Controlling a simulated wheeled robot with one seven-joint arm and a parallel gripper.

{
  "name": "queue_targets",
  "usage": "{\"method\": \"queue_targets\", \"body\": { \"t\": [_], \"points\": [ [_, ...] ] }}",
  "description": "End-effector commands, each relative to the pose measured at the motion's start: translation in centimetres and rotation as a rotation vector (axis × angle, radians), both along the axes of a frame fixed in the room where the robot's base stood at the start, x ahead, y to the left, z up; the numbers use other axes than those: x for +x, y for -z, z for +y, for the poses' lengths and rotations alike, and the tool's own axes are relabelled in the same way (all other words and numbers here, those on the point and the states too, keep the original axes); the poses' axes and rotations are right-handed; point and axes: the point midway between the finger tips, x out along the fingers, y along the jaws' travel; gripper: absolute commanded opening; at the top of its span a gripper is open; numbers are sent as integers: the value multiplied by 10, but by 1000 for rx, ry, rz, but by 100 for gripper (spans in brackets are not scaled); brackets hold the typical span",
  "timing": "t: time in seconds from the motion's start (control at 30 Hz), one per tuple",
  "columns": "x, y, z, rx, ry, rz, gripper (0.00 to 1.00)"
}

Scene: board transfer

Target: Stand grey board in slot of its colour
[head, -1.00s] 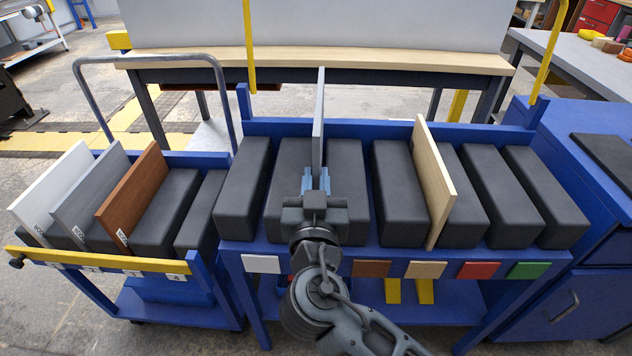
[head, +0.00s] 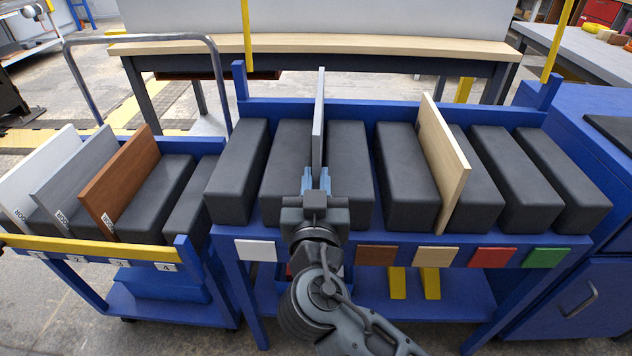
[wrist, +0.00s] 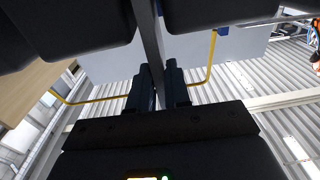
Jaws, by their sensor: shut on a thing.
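My gripper (head: 316,182) is shut on a grey board (head: 318,120), which stands upright and nearly edge-on to the head view. The board is in the gap between the second and third dark blocks of the blue rack (head: 400,108). Its lower part is hidden by my gripper and the blocks, so I cannot tell whether it touches the rack floor. In the wrist view the board (wrist: 150,45) runs up from between the fingers, with dark blocks on both sides. The colour tag below this gap is hidden behind my arm.
A beige board (head: 441,165) stands in a gap to the right. White (head: 255,250), brown (head: 375,255), beige (head: 436,254), red (head: 493,257) and green (head: 544,257) tags line the rack front. A cart (head: 95,248) at left holds white, grey and brown boards.

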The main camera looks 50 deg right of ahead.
Motion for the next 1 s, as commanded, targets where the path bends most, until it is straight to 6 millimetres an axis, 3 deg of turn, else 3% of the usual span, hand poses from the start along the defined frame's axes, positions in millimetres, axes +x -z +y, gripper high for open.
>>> {"method": "queue_targets", "body": {
  "t": [0.7,1.0],
  "points": [
    [0,47,0,3,0,5,0],
    [-2,54,0,7,2,11,0]
  ]
}}
